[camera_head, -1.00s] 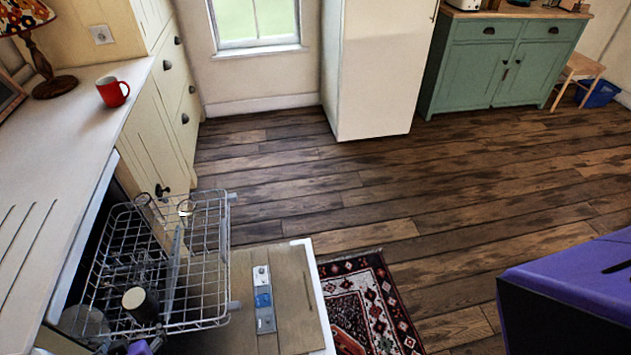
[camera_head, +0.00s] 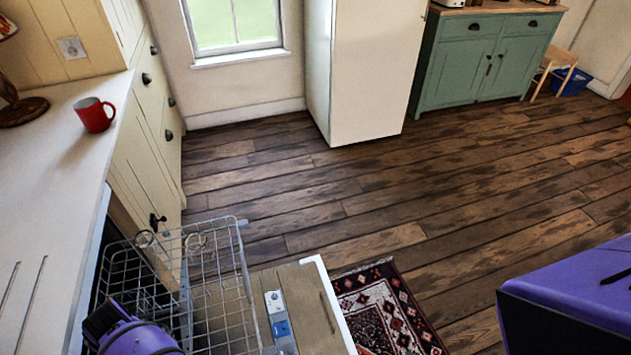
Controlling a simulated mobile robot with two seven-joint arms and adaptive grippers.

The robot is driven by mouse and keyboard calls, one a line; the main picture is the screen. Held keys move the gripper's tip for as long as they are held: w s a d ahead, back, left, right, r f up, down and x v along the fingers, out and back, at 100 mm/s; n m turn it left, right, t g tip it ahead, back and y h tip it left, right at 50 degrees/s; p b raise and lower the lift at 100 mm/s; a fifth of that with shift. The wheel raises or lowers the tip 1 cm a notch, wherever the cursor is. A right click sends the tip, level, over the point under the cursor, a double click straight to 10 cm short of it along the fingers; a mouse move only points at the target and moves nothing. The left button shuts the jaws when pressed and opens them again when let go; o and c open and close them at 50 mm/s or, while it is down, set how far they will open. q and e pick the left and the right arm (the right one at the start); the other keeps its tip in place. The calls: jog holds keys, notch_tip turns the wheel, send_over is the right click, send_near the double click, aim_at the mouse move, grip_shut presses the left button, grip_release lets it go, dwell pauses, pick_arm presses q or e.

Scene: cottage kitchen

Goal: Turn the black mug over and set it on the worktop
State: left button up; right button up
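The black mug does not show now. The area of the dishwasher rack (camera_head: 208,275) where a dark mug shows in the earlier picture is at the bottom left, covered by my purple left arm (camera_head: 140,338). The dark end of that arm (camera_head: 98,320) is over the near left part of the rack. I cannot make out its fingertips or whether it holds anything. The pale worktop (camera_head: 62,165) runs along the left. My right gripper is not in view.
A red mug (camera_head: 95,115) stands upright on the worktop near a lamp base (camera_head: 20,110). Clear glasses (camera_head: 148,242) are in the rack. The open dishwasher door (camera_head: 312,310) sticks out over the floor beside a patterned rug (camera_head: 385,310). The worktop's middle is bare.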

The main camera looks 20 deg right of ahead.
pick_arm(q)
jog(key=f, duration=0.3)
jog(key=shift+w+a+f, duration=0.2)
jog(key=shift+c, duration=0.2)
jog(key=c, duration=1.4)
jog(key=shift+c, duration=0.2)
jog(key=shift+r, duration=0.2)
